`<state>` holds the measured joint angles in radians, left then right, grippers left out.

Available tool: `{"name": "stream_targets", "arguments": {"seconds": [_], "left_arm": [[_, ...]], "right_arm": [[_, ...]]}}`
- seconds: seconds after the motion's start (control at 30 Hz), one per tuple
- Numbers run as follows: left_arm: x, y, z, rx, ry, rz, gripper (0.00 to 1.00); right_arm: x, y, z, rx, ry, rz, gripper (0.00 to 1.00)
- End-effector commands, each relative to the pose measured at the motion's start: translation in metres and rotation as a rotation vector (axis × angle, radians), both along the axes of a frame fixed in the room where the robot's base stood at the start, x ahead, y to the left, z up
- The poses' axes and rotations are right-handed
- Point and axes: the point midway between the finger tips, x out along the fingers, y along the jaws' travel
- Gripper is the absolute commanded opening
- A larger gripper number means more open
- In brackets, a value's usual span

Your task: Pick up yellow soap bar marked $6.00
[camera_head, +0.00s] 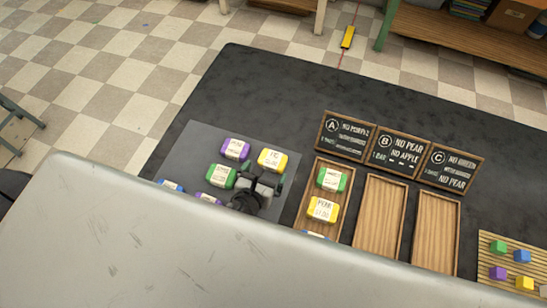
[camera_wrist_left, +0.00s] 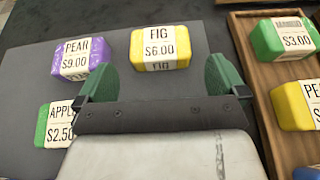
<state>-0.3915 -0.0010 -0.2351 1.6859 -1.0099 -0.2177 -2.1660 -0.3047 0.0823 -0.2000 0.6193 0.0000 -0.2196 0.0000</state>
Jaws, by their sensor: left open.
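The yellow soap bar marked FIG $6.00 (camera_head: 272,159) lies on a dark grey mat (camera_head: 196,140). It also shows in the left wrist view (camera_wrist_left: 160,47), label up, just beyond my left gripper's green fingers. My left gripper (camera_head: 262,179) is open and empty; its fingertips (camera_wrist_left: 158,75) are spread wider than the bar. The bar lies ahead of the gap, not between the fingers. My right gripper is not in view.
A purple PEAR $9.00 bar (camera_wrist_left: 82,57) lies left of the yellow bar. A green APPLE $2.50 bar (camera_wrist_left: 56,124) is closer. A wooden tray (camera_head: 307,195) to the right holds green and yellow bars; two other trays (camera_head: 380,216) (camera_head: 436,232) are empty. Chalkboard signs (camera_head: 398,150) stand behind.

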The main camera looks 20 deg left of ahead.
Motion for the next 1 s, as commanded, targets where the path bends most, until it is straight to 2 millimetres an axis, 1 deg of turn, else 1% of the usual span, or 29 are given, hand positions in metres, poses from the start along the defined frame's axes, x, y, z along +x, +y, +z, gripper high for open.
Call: {"name": "stream_targets", "arguments": {"seconds": [0.07, 0.17, 0.4, 0.47, 0.57, 0.77, 0.87, 1.0], "left_arm": [[0.006, 0.000, -0.002, -0.001, -0.001, 0.000, 1.00], [0.013, -0.001, -0.004, -0.002, -0.001, 0.002, 1.00], [0.045, -0.002, -0.019, -0.002, -0.001, 0.002, 1.00], [0.050, -0.002, -0.021, -0.002, -0.001, 0.002, 1.00], [0.054, -0.002, -0.023, -0.001, 0.000, 0.002, 1.00], [0.055, -0.002, -0.024, -0.002, 0.000, 0.001, 1.00], [0.054, -0.002, -0.024, -0.002, 0.000, 0.001, 0.86], [0.054, -0.002, -0.024, -0.002, 0.000, 0.001, 0.65]], "right_arm": [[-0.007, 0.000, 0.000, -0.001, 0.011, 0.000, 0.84], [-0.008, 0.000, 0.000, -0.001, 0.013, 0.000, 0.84], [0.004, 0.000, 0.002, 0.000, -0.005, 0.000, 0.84], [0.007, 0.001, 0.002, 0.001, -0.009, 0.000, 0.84], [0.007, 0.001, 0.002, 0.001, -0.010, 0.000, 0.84], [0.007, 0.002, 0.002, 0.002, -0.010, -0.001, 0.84], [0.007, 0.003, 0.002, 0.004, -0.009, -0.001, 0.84], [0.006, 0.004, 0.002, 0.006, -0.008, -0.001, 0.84]]}}
